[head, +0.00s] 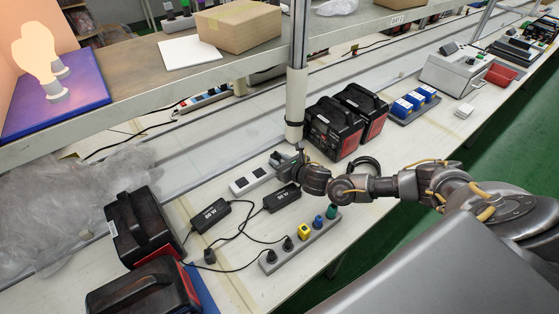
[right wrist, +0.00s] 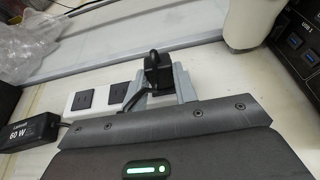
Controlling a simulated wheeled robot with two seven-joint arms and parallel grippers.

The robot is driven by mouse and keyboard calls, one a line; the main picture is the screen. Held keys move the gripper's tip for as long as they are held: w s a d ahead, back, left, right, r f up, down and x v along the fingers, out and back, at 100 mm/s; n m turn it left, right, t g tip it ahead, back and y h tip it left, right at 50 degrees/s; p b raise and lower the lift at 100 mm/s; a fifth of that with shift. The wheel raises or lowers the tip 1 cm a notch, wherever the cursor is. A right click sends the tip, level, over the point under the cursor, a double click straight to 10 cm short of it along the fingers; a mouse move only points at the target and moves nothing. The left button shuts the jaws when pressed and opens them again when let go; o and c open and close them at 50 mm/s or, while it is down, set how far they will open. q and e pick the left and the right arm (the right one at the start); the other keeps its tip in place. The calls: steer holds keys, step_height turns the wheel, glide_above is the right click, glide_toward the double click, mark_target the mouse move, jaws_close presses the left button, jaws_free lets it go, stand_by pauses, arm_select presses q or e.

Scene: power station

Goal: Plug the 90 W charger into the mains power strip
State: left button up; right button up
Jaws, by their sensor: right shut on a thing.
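My right gripper (head: 282,159) is shut on a black plug (right wrist: 153,74), at the right end of the white power strip (head: 238,187). The strip (right wrist: 76,101) shows dark square sockets left of the gripper (right wrist: 158,84) in the right wrist view. The fingers hide whether the plug is in a socket or above it. A thin black cord runs down from the plug. One black charger (head: 211,216) lies left; its label reads 60 W in the right wrist view (right wrist: 30,131). The other charger (head: 283,196) lies below my gripper; its label is unclear. My left gripper is not in view.
A grey strip (head: 267,264) with black, yellow, blue and teal plugs lies nearer. Black and red battery packs (head: 332,127) stand behind right; others (head: 143,228) stand at left. A white post (head: 295,108) rises just behind my gripper. Cords cross the table.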

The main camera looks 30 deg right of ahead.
steer(key=shift+f, duration=0.2)
steer(key=o, duration=1.1)
steer(key=shift+c, duration=0.2)
steer(key=b+v, duration=0.2)
steer(key=v, duration=0.9)
steer(key=shift+w, duration=0.1)
